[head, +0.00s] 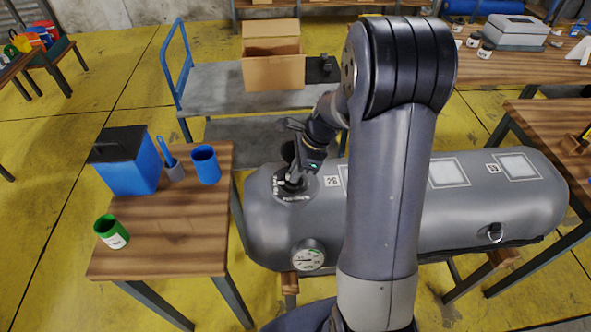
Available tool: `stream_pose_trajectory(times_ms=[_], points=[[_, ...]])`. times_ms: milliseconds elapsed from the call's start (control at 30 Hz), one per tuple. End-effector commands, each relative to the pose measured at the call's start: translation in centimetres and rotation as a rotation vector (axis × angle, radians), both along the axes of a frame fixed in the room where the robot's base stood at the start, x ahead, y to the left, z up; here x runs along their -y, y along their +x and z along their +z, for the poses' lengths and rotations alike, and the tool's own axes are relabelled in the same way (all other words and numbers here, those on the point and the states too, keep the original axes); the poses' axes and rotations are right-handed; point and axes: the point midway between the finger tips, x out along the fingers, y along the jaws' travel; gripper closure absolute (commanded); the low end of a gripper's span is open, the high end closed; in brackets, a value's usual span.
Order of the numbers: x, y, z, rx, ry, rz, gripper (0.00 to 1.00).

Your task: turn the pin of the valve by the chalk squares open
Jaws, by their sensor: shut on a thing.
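The grey inflatable tube (465,215) lies across the middle right on wooden supports. Chalk squares are drawn on its top, with one (449,173) right of my arm and another (517,166) further right. The valve (296,186) is a round dark fitting with a pale ring near the tube's left end. My gripper (291,181) reaches down over it, shut on the valve's pin. The jaws and the dark parts around them hide most of the pin, so its angle cannot be told.
A pressure gauge (308,256) sits on the tube's front left. A cart (210,90) with a cardboard box (273,60) stands behind. My arm hides part of the tube.

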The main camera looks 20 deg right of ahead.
Motion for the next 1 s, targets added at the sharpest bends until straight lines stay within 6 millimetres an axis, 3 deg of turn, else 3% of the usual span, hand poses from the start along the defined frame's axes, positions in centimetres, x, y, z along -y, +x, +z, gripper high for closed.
stream_pose_trajectory(times_ms=[433,1000], points=[[-0.01,0.03,0.08,-0.003,0.002,0.113,1.00],[-0.09,0.25,0.08,-0.002,0.002,0.624,1.00]])
